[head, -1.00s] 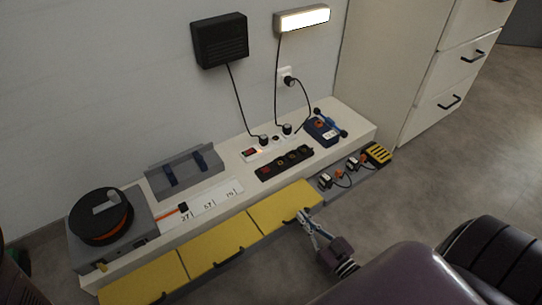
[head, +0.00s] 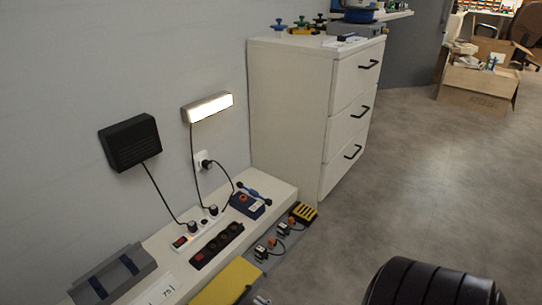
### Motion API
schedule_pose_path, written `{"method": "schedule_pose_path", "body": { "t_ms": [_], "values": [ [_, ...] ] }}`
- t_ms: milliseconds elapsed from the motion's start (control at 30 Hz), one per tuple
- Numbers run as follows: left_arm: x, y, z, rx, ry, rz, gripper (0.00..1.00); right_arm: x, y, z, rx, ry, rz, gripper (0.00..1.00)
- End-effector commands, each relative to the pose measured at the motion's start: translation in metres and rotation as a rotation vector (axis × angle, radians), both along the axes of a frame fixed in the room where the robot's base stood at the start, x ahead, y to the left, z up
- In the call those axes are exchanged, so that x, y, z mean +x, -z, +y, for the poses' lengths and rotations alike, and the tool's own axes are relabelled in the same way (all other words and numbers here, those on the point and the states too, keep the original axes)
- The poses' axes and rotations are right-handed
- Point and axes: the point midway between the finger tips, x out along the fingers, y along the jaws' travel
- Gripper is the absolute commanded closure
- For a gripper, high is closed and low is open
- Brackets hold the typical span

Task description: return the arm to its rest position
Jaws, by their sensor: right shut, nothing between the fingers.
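My right gripper (head: 262,300) shows only as a small tip at the bottom edge of the head view, by the end of the yellow panel (head: 228,284). It is shut with nothing held; the rest of it is cut off by the frame. A dark ribbed part of my own arm (head: 432,284) fills the bottom right. My left gripper is not in view.
A low white bench (head: 165,243) runs along the wall, holding a black socket strip (head: 217,246) and a blue device (head: 247,205). A white drawer cabinet (head: 290,110) stands behind it. Open cartons (head: 478,86) sit far right. The grey floor (head: 400,180) between is clear.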

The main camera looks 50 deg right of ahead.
Motion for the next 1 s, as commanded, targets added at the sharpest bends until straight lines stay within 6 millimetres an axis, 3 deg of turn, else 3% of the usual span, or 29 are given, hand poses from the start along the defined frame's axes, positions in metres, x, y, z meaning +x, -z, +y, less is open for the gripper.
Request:
{"method": "schedule_pose_path", "body": {
  "t_ms": [100,267,500,600,667,767,900,1000],
  "values": [
    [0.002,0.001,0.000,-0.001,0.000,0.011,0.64,-0.018,0.002,-0.001,0.000,0.001,0.002,1.00],
    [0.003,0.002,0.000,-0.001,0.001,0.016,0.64,-0.029,0.004,-0.002,0.000,0.000,-0.001,1.00],
    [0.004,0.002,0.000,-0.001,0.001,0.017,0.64,-0.029,0.003,-0.002,0.000,-0.001,-0.004,1.00],
    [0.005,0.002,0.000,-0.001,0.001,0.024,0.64,-0.021,-0.011,0.007,0.007,-0.012,-0.031,1.00],
    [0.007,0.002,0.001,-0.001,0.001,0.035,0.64,-0.010,-0.029,0.019,0.014,-0.027,-0.067,1.00],
    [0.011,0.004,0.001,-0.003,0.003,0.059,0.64,0.014,-0.079,0.050,0.035,-0.065,-0.161,1.00],
    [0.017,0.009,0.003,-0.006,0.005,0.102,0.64,0.044,-0.171,0.099,0.069,-0.122,-0.329,1.00],
    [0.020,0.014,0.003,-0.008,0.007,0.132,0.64,0.055,-0.241,0.129,0.095,-0.154,-0.451,1.00]
  ]
}}
